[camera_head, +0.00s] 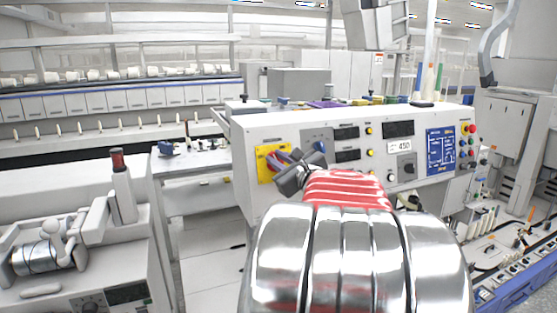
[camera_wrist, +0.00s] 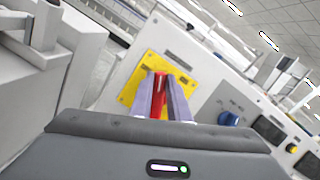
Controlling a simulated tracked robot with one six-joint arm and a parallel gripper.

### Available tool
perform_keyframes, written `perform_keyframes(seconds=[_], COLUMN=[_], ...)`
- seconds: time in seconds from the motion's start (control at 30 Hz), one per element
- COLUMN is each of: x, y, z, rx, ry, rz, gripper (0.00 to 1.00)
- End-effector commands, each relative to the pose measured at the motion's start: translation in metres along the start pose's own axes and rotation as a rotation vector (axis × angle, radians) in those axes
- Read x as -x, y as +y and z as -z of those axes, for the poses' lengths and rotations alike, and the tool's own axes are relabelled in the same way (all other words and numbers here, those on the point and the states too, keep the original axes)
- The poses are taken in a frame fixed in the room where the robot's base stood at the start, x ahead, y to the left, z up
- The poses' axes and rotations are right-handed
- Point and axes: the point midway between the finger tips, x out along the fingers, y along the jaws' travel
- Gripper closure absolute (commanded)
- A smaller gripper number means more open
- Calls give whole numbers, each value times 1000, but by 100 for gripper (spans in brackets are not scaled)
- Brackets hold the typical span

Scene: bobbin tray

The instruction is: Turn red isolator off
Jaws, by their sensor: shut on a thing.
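The red isolator handle (camera_wrist: 159,95) shows in the wrist view on a yellow plate (camera_wrist: 138,79) on the front of a white control panel. My gripper (camera_wrist: 162,85) has one purple-grey finger on each side of the handle and is shut on it. In the head view the gripper (camera_head: 283,160) reaches the yellow plate (camera_head: 264,172) on the panel's left part. There the fingers and my arm hide most of the handle. I cannot read any on or off marks on the plate.
A blue rotary knob (camera_wrist: 229,118) sits right of the plate on the same panel (camera_head: 240,131). Displays, a blue screen (camera_head: 440,150) and coloured buttons lie farther right. A white machine with a red-topped spindle (camera_head: 118,160) stands at left.

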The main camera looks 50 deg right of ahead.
Motion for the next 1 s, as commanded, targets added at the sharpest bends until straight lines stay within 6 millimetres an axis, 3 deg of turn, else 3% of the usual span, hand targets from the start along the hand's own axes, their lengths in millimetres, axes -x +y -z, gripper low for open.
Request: perform_keyframes(seconds=[1.0], x=[2], y=[21], z=[8], rx=[915], ry=[-6], rz=[-235], gripper=[100])
